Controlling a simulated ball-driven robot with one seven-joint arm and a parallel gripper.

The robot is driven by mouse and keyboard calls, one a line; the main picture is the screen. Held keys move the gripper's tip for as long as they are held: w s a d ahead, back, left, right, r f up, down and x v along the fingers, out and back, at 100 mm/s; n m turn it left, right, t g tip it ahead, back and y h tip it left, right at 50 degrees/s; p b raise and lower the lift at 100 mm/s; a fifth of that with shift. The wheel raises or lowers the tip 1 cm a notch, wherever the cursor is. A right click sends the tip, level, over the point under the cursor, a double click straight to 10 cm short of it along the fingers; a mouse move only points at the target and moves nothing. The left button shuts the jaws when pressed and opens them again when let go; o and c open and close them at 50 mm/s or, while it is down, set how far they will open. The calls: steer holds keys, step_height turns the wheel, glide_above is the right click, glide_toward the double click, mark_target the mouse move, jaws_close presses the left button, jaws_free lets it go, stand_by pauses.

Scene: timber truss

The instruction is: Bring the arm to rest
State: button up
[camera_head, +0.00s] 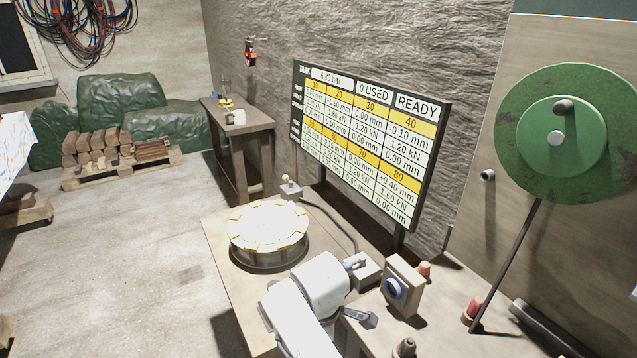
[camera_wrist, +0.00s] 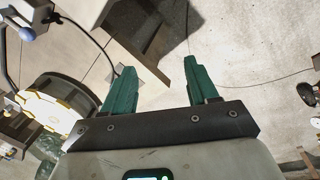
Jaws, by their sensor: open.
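My gripper (camera_wrist: 156,80) shows in the wrist view with its two green fingers wide apart and nothing between them. Behind the fingers are bare floor and a dark brown piece of furniture, apart from them. In the head view my white arm (camera_head: 318,290) is bent over the front of the wooden bench (camera_head: 225,250). My gripper's fingers cannot be made out there.
A round drum with a pale segmented top (camera_head: 267,226) stands on the bench beside my arm. A box with a blue-ringed dial (camera_head: 394,289) is close on the right. A display board (camera_head: 366,142) stands behind. Floor at left (camera_head: 130,240) is clear.

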steer(key=s+d+f+m+y, duration=0.1)
steer(key=s+d+f+m, duration=0.3)
steer(key=s+d, duration=0.35)
steer(key=s+d+f+m, duration=0.4)
steer(key=s+d, duration=0.2)
steer(key=s, duration=0.2)
steer(key=s+d+r+m, duration=0.1)
steer(key=s+d+m, duration=0.3)
steer(key=s, duration=0.6)
steer(key=s+d+r+m+h, duration=0.1)
steer(key=s+d+m, duration=0.4)
steer(key=s+d, duration=0.4)
steer(key=shift+s+m+g, duration=0.3)
steer(key=shift+s+g, duration=0.1)
